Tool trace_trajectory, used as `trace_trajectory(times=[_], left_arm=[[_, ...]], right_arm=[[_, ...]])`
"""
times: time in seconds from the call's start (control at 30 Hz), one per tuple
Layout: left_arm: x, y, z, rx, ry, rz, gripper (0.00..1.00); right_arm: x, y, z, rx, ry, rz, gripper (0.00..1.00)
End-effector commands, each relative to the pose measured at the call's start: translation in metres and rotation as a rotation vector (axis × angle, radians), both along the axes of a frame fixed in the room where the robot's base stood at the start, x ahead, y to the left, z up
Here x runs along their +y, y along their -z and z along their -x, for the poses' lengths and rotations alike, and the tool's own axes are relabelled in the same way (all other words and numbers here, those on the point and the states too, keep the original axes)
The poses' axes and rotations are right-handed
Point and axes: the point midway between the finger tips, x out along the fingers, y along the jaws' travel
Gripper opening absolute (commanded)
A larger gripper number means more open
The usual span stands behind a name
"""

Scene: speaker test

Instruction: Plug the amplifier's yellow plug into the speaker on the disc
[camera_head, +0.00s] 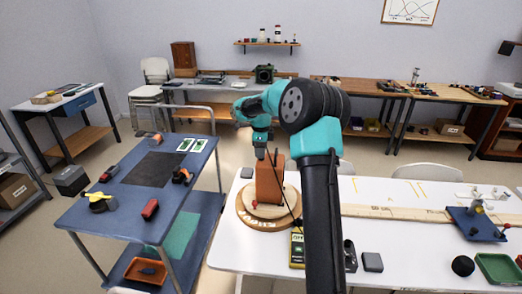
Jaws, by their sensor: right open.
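The speaker, a brown wooden box (269,182), stands upright on the round wooden disc (247,215) at the left end of the white table. My right gripper (264,153) is open, at the top of the box; I cannot tell whether it touches it. A thin dark cable (289,207) runs down the right side of the box toward a yellow-and-dark device (297,250) in front. I cannot tell whether that device is the amplifier. I cannot make out the yellow plug. My right arm hides part of the table. My left gripper is out of view.
The white table (400,240) holds a dark block (372,262), a black ball (463,265), a green tray (500,269) and a blue stand (477,224). A blue cart (125,222) with tools stands at the left, with a floor gap between it and the table.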

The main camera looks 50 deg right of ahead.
Motion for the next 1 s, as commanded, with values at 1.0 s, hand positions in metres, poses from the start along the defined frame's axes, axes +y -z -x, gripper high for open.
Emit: trace_trajectory(times=[1.0], left_arm=[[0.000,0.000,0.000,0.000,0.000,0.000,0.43]], right_arm=[[0.000,-0.129,-0.001,-0.003,-0.001,0.001,0.49]])
